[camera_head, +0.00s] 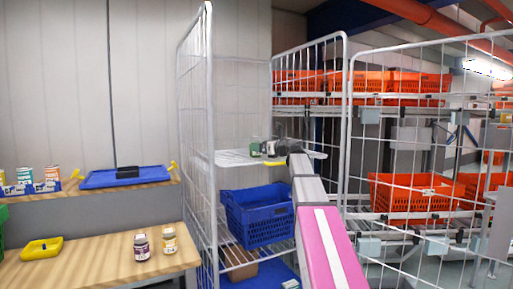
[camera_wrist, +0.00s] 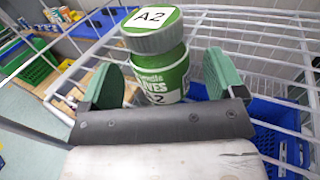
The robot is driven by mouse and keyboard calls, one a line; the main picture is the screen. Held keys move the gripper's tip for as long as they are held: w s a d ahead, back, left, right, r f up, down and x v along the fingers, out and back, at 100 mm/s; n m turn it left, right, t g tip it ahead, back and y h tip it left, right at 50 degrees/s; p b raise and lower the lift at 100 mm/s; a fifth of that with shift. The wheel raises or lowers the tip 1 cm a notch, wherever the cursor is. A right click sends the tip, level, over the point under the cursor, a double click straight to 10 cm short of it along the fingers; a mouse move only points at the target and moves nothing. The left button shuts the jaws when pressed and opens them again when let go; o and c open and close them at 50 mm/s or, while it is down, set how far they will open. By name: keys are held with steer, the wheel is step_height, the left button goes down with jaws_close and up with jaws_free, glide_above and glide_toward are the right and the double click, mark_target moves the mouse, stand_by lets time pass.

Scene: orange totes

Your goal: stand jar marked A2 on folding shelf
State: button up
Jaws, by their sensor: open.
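The green jar marked A2 (camera_wrist: 168,82) has a grey-green lid with a white A2 label on top. It stands upright on the white wire folding shelf (camera_head: 232,159) inside the cage trolley. The jar also shows small in the head view (camera_head: 255,147), near the shelf's middle. My gripper (camera_wrist: 160,80) is open, with one green-padded finger on each side of the jar. In the wrist view a gap shows between the jar and each finger. The jar's base is partly hidden behind my gripper's body.
The trolley's wire side walls (camera_head: 200,130) rise around the shelf. A blue crate (camera_head: 258,215) stands below it. A blue tray lid (camera_head: 125,177) lies on the upper ledge. Orange totes (camera_head: 410,190) fill racks at right.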

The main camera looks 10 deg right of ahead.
steer(key=v, duration=0.9)
